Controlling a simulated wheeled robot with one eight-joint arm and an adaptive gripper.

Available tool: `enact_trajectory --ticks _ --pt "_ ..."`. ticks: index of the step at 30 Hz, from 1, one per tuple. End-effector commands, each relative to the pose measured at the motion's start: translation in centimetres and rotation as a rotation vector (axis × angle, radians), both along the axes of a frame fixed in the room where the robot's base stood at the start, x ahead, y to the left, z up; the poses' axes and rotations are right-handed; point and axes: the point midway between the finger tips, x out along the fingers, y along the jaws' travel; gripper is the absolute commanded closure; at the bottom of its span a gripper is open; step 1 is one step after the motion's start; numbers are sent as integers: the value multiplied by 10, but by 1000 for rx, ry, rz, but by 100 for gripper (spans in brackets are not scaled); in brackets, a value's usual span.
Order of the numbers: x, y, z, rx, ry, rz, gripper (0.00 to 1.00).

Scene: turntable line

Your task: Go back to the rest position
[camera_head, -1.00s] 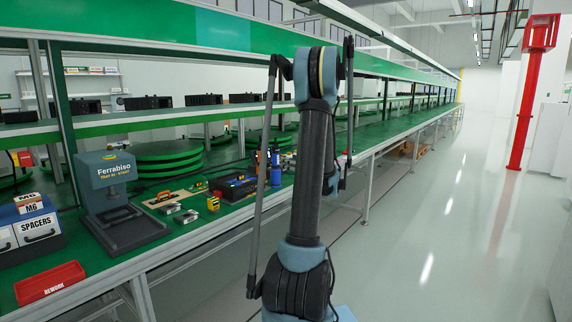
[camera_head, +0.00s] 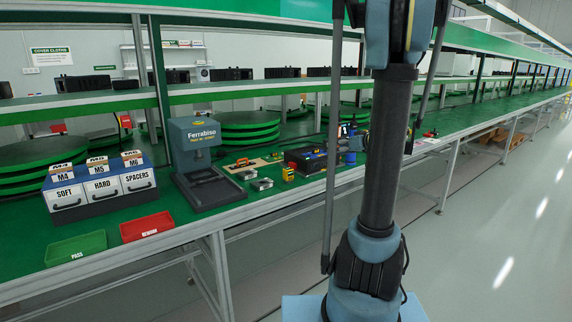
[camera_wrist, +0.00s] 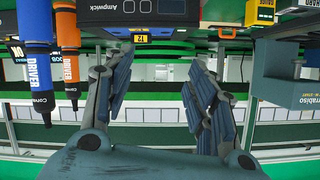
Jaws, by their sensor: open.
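My gripper (camera_wrist: 158,85) shows in the wrist view, where the scene is upside down. Its two fingers are spread wide apart, with nothing between them. No task object is named.
The green bench holds a Ferrabiso press (camera_head: 200,160), a drawer unit (camera_head: 98,188), a red REWORK tray (camera_head: 147,227) and a green PASS tray (camera_head: 76,249). Blue (camera_wrist: 35,60) and orange (camera_wrist: 69,50) drivers and a dark Ampwick unit (camera_wrist: 118,12) show in the wrist view. The right-hand floor is clear.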

Motion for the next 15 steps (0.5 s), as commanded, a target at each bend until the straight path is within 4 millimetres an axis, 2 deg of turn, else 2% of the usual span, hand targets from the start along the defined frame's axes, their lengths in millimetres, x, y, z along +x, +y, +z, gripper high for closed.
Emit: enact_trajectory --ticks 1,6,15 --pt "-14 12 -2 -7 38 10 49" --pt "-58 42 -14 -35 178 27 49" --pt "-144 75 -43 -110 413 10 49"
